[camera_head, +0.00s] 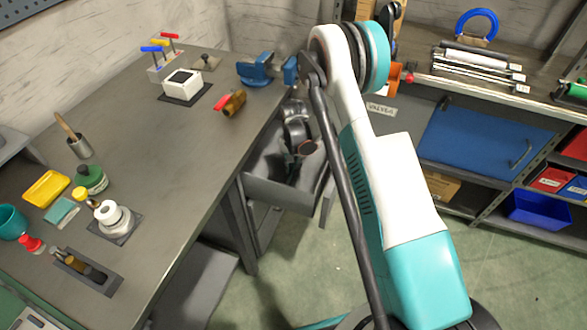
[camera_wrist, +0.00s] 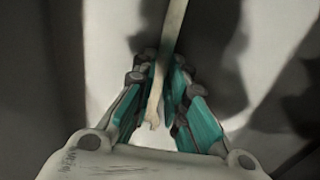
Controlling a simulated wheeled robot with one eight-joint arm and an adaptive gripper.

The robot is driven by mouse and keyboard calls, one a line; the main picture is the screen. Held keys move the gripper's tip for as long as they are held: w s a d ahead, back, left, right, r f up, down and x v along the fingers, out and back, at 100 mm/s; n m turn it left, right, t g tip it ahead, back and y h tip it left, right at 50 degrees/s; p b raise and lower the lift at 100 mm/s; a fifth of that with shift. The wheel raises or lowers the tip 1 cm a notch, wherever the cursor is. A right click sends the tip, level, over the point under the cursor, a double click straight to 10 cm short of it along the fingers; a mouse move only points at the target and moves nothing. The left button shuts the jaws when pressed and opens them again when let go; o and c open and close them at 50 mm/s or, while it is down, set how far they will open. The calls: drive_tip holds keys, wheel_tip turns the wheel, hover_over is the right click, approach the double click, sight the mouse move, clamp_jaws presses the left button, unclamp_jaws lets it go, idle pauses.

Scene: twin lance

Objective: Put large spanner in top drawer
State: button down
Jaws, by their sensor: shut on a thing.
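The large spanner (camera_wrist: 172,42) is a long pale bar with an open jaw at its near end. In the wrist view my gripper (camera_wrist: 160,98) is shut on it near that end, and its far end runs out of the top of the picture. In the head view my gripper (camera_head: 293,150) is dark and small, at or inside the open top drawer (camera_head: 278,195) under the bench. I cannot tell how deep it is. The spanner is not clear in the head view, hidden by the gripper and drawer.
The grey workbench (camera_head: 160,180) lies left of the drawer, with a blue vise (camera_head: 257,70) at its edge and a wooden-looking cylinder (camera_head: 234,103). Shelving with a blue drawer front (camera_head: 480,135) stands at the right. Green floor (camera_head: 300,260) is open below.

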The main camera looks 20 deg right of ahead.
drive_tip(key=shift+f, duration=0.15)
drive_tip(key=c, duration=1.6)
unclamp_jaws()
